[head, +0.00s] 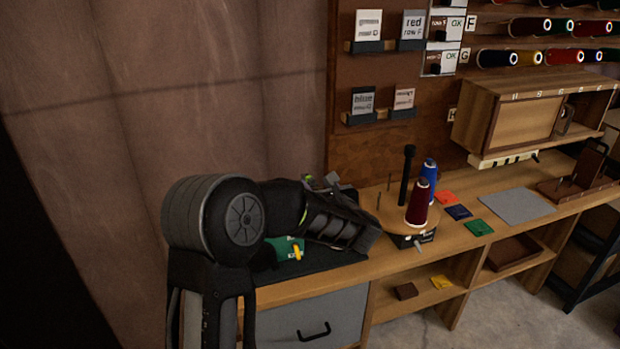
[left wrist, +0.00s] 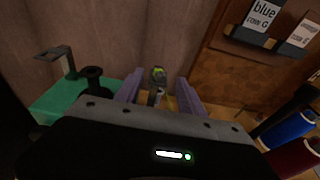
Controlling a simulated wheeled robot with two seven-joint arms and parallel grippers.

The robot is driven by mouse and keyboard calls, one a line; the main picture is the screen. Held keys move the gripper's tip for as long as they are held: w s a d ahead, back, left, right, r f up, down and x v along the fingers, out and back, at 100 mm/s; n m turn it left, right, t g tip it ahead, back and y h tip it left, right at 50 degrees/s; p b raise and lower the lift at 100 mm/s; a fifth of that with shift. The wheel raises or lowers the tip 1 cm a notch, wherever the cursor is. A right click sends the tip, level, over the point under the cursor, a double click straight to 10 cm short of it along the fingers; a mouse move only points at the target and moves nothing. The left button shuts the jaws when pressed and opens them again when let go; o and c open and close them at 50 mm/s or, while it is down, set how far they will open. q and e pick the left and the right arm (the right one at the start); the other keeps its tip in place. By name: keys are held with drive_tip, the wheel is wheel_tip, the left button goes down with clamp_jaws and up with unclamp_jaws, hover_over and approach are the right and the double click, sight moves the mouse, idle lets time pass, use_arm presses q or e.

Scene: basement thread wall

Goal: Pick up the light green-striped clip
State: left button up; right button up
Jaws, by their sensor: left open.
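My right gripper is not in view.
A green box (head: 288,247) with a yellow piece sits by my left arm. A round stand (head: 390,219) with a dark red spool (head: 419,202) and a blue spool (head: 430,172) is to the right. The brown wall (head: 150,100) is close behind. Coloured squares and a grey mat (head: 517,207) lie farther right.

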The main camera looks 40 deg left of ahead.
sight(311, 178)
use_arm(q)
drive_tip(key=x, duration=0.3)
drive_tip(key=shift+w+a+p, duration=0.1)
drive_tip(key=shift+p, duration=0.25)
clamp_jaws()
idle(0.5)
